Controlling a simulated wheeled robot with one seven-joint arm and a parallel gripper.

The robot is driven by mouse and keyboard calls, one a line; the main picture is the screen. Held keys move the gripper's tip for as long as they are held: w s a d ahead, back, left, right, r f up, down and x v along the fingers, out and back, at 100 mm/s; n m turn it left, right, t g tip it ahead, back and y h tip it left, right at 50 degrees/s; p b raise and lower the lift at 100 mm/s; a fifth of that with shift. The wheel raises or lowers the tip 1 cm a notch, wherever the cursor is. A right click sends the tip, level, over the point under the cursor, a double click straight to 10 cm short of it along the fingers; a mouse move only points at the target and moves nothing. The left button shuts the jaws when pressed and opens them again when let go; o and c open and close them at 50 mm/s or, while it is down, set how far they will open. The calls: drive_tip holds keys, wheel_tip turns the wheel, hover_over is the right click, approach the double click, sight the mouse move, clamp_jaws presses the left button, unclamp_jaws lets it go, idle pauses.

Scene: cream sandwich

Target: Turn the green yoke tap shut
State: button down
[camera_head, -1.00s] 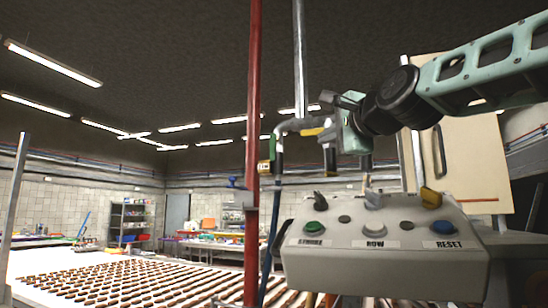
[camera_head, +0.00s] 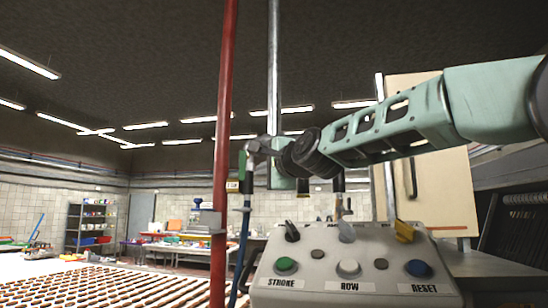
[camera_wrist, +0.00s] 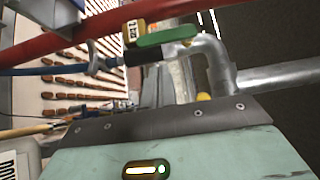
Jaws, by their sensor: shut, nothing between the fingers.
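The green yoke tap (camera_head: 242,163) is a green lever on the downturned end of a grey pipe, left of my gripper in the head view. In the wrist view the green lever (camera_wrist: 165,37) lies roughly along the pipe end, beside the elbow, with a yellow numbered tag (camera_wrist: 133,32) near it. My gripper (camera_head: 281,172) is just right of the tap in the head view. Its mint hand fills the bottom of the wrist view. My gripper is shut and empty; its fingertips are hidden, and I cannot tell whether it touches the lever.
A red upright pipe (camera_head: 224,130) stands left of the tap, with a blue hose (camera_head: 240,250) below it. A grey control box (camera_head: 350,268) with buttons and toggles is under my arm. A tray of rows of biscuits (camera_head: 100,290) lies at lower left.

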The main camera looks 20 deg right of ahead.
sight(244, 166)
drive_tip(key=shift+w+a+f+p, duration=0.1)
drive_tip(key=shift+w+a+p, duration=0.8)
drive_tip(key=shift+p, duration=0.35)
drive_tip(key=shift+s+a, duration=0.1)
drive_tip(key=shift+f, duration=0.1)
drive_tip(key=shift+a+f+b, duration=0.1)
drive_tip(key=shift+b, duration=0.9)
